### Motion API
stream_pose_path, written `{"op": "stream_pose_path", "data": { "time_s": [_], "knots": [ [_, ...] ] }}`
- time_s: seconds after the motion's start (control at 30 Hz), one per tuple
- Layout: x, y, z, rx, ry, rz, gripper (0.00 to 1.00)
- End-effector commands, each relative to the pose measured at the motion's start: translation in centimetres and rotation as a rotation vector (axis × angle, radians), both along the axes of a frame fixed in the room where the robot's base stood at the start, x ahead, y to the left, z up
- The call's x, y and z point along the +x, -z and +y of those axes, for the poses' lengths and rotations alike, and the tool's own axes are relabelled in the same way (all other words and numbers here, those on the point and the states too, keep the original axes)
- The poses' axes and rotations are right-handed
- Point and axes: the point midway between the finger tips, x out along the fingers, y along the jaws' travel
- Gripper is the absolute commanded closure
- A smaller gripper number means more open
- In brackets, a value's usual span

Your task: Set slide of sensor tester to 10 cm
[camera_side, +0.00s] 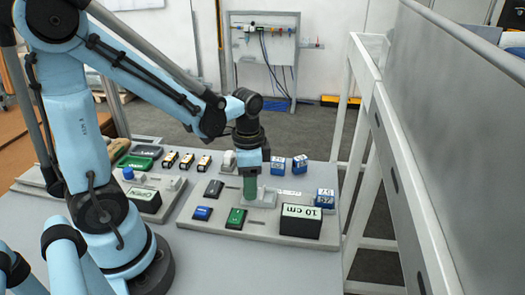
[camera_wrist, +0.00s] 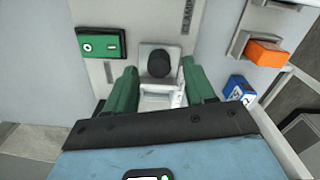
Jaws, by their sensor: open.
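The sensor tester's slide seems to be the light grey block with a round black knob (camera_wrist: 159,64) in the wrist view. My gripper (camera_wrist: 160,78) is open, with one green finger on each side of the knob's near side. I cannot tell whether either finger touches it. In the side view my gripper (camera_side: 249,188) points down over the board, beside a pale grey block (camera_side: 266,198). The slide's scale is not readable, and the fingers hide part of the slide.
A green switch box (camera_wrist: 101,44) lies left of the knob. An orange block (camera_wrist: 265,53) and a blue cube (camera_wrist: 239,89) are to the right. In the side view, blue and white cubes (camera_side: 300,164) stand behind, and a second sign box (camera_side: 145,199) is left.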

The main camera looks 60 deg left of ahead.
Motion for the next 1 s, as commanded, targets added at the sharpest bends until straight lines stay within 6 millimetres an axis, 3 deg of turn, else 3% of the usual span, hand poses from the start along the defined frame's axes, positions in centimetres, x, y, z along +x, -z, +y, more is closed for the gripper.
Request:
{"op": "stream_pose_path", "data": {
  "time_s": [0.7, 1.0],
  "knots": [
    [-0.1, -9.5, 0.0, 0.0, 0.0, 0.0, 0.46],
    [-0.1, -11.2, 0.0, 0.0, 0.0, 0.0, 0.46]
  ]
}}
